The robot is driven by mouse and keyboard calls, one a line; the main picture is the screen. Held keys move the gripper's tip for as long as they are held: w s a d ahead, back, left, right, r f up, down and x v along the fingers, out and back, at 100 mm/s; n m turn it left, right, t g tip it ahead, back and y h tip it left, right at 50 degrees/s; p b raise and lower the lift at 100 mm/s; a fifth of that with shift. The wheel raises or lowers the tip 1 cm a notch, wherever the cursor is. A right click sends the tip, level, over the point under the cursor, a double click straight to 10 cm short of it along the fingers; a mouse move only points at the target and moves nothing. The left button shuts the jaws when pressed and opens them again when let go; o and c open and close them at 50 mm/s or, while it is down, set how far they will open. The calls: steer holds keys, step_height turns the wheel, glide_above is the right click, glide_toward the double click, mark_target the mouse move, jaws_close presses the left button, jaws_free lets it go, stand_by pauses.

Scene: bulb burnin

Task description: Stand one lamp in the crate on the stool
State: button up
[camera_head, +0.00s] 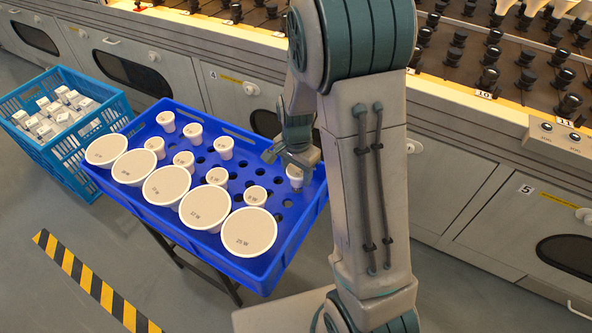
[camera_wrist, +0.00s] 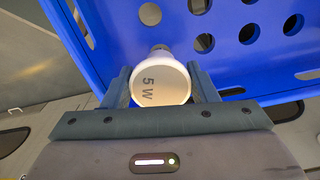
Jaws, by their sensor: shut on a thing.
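The blue crate (camera_head: 298,236) with round holes in its floor stands on a dark-legged stool (camera_head: 222,284). A small white lamp (camera_head: 294,172) is at its right end, between the fingers of my gripper (camera_head: 292,160). In the wrist view my gripper (camera_wrist: 160,90) is shut on this lamp, whose round face (camera_wrist: 158,84) reads 5 W. Its narrow base points to the crate floor; I cannot tell whether it sits in a hole. Large white lamps (camera_head: 249,231) fill the crate's near side, and several smaller lamps (camera_head: 184,160) stand behind them.
A lighter blue crate (camera_head: 92,155) with small white boxes (camera_head: 58,110) stands on the floor at left. A long bench (camera_head: 150,70) with rows of dark sockets (camera_head: 488,76) runs behind. Several holes around the held lamp are empty. A yellow-black stripe (camera_head: 95,283) marks the floor.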

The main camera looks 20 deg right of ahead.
steer(key=shift+f+b, duration=0.85)
steer(key=shift+f, duration=0.5)
steer(key=o, duration=1.1)
steer(key=shift+c, duration=0.2)
step_height(320, 180, up, 14)
steer(key=p, duration=0.5)
